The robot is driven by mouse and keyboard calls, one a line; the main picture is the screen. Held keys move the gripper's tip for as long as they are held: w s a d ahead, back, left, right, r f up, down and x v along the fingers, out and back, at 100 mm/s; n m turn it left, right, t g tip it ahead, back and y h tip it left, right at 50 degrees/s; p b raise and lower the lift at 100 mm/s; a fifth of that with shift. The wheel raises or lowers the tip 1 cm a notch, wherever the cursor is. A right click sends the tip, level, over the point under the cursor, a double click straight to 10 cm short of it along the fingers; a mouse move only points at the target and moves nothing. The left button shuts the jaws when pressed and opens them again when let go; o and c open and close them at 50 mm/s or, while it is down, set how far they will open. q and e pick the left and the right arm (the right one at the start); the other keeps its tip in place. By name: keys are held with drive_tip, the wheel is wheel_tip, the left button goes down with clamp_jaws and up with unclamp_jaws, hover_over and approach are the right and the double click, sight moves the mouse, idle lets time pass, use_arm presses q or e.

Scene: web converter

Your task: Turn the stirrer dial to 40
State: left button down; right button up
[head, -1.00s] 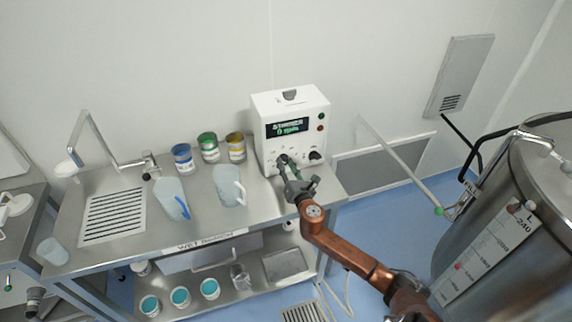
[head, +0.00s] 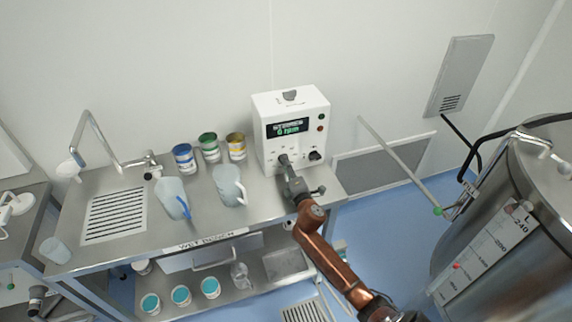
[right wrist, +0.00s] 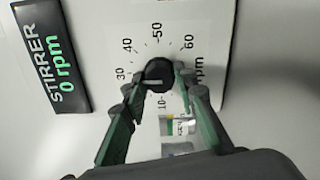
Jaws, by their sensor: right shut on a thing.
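The white stirrer unit (head: 291,125) stands at the back right of the steel bench, with a dark display (head: 287,128) that reads 0 rpm. My right gripper (head: 285,162) is at its front face, shut on the stirrer dial. In the right wrist view the black dial (right wrist: 158,73) sits between the two fingertips of the right gripper (right wrist: 160,82), with a pale bar across it. Printed numbers 10, 30, 40, 50 and 60 show around it; 20 is hidden by a finger. The wrist view shows the display (right wrist: 53,58) at 0 rpm. My left gripper is not in view.
A second dark knob (head: 314,155) is right of the gripper on the unit. A clear jug (head: 229,185), a blue-handled jug (head: 171,197) and several paint cans (head: 208,147) stand to the left. A steel tank (head: 520,200) is at the right.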

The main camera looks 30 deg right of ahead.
drive_tip(key=m, duration=0.4)
drive_tip(key=shift+d+p, duration=0.1)
drive_tip(key=shift+p, duration=0.25)
drive_tip(key=m+p, duration=0.1)
drive_tip(key=m, duration=0.3)
drive_tip(key=shift+m, duration=0.3)
drive_tip(key=shift+f, duration=0.1)
drive_tip(key=o, duration=1.2)
drive_tip(key=shift+c, duration=0.2)
